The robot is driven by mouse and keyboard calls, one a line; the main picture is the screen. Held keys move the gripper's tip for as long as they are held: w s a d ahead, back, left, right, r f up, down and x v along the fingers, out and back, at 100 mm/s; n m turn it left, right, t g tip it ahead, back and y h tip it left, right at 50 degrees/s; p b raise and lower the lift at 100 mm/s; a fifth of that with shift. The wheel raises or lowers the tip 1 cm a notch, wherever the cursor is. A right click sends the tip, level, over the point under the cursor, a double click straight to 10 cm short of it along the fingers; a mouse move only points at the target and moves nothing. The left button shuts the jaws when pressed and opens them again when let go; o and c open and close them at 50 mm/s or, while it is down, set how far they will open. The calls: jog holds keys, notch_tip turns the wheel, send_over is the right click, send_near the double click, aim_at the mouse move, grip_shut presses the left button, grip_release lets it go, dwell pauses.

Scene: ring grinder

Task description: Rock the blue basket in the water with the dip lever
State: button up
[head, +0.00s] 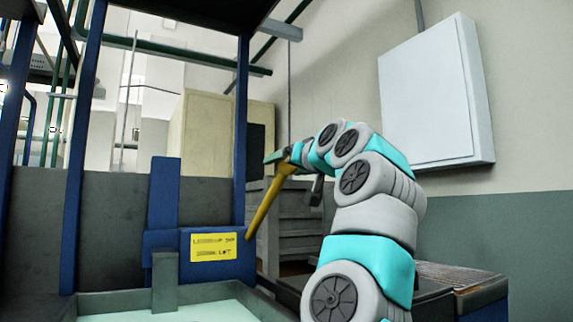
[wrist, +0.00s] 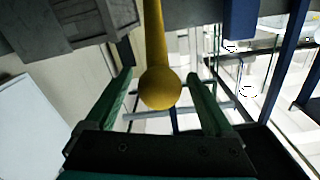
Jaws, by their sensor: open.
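The dip lever is a yellow bar (head: 268,205) rising at a tilt beside the blue frame in the head view. In the wrist view its yellow ball end (wrist: 160,88) sits between the two green fingers of my gripper (wrist: 160,76). The fingers are apart, with a gap visible on each side of the ball. In the head view my gripper (head: 277,157) is at the lever's top end. Pale water (head: 195,312) shows in the tank at the bottom. I cannot make out the blue basket.
A blue panel with a yellow label (head: 213,247) stands behind the tank, and a blue post (head: 84,150) rises at its left. Grey drawers (head: 300,225) are behind my arm. A white wall box (head: 430,95) hangs at the right.

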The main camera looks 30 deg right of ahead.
grip_shut()
dwell(0.6)
